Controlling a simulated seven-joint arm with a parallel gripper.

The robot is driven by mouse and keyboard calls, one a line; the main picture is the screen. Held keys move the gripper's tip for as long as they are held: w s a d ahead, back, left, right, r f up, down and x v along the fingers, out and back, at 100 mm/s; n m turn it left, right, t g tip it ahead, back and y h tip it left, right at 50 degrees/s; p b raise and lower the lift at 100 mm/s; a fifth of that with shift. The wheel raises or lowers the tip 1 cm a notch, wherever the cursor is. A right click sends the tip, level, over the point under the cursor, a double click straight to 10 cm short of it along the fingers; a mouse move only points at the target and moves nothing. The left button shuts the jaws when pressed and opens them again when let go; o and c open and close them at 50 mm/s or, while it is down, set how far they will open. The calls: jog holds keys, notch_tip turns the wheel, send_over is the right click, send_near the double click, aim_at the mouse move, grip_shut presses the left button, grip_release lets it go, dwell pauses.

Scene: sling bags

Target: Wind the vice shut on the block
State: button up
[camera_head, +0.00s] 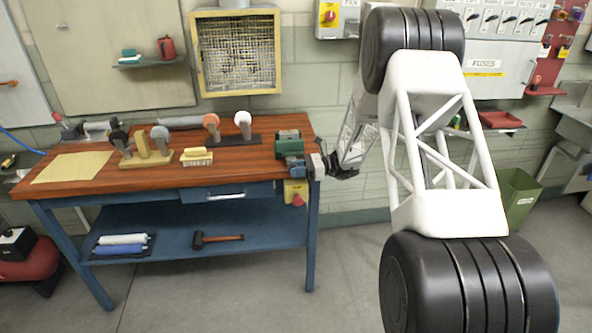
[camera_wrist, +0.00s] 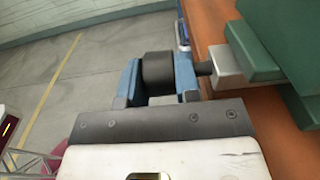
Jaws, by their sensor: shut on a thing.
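The green vice (camera_head: 290,146) is fixed at the right end of the wooden bench; it also shows in the wrist view (camera_wrist: 285,35). A pale block-like piece (camera_wrist: 224,66) sticks out from its green part; I cannot tell whether it is the block or part of the vice. A short dark shaft joins this piece to a black round knob (camera_wrist: 158,68). My gripper (camera_head: 328,165) is at the bench's right edge. In the wrist view its blue fingers (camera_wrist: 158,80) are shut on the black knob, one on each side. The gap between the vice jaws is not clear.
A yellow box with a red button (camera_head: 296,193) hangs below the vice.

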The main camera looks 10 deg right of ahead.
jog(key=o, duration=0.9)
jog(key=shift+d, duration=0.1)
jog(key=shift+d+r, duration=0.2)
jog(key=shift+d, duration=3.55)
